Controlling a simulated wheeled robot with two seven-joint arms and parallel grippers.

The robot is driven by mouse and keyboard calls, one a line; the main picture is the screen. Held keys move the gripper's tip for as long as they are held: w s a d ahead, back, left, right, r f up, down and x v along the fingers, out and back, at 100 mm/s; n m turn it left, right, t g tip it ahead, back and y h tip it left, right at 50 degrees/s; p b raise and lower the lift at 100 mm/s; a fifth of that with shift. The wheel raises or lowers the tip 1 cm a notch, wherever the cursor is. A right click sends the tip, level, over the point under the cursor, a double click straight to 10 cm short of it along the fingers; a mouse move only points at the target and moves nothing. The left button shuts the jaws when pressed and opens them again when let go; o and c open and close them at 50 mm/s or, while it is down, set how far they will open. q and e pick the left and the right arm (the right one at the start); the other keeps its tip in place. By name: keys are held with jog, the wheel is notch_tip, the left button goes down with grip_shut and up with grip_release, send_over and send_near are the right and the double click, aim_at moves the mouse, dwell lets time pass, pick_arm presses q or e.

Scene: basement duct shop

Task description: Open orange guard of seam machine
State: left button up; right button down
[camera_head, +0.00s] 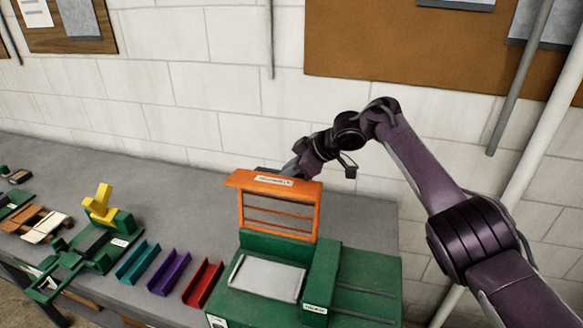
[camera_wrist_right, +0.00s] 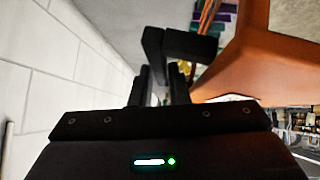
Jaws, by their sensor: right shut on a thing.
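The orange guard (camera_head: 279,208) of the green seam machine (camera_head: 330,262) stands raised, roughly upright, with a labelled top flange and an open slatted frame. The pale metal plate (camera_head: 267,278) on the machine bed is exposed in front of it. My right gripper (camera_head: 291,168) reaches in from the right, behind the guard's top edge, and is shut on the guard; the flange partly hides its fingertips. In the right wrist view the dark fingers (camera_wrist_right: 172,48) are close beside the orange guard (camera_wrist_right: 265,58); the exact contact is hard to see. My left gripper is not in view.
Red (camera_head: 203,283), purple (camera_head: 169,271) and teal (camera_head: 138,262) channels lie on the grey bench left of the machine. Beyond them stands a green tool with a yellow lever (camera_head: 101,205). The white block wall (camera_head: 190,95) is close behind; pipes (camera_head: 520,185) run at right.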

jog(key=c, duration=1.4)
grip_release()
jog(key=shift+c, duration=0.2)
jog(key=shift+s+d+r+b, duration=0.15)
jog(key=shift+d+b, duration=0.05)
jog(key=shift+b, duration=0.1)
jog(key=b+v, duration=0.2)
jog(key=v, duration=0.2)
jog(key=shift+d, duration=0.1)
jog(key=v, duration=0.2)
jog(key=shift+d+r+p, duration=0.1)
jog(key=shift+r+p, duration=0.2)
jog(key=shift+p, duration=0.05)
jog(key=shift+s+d+r, duration=0.2)
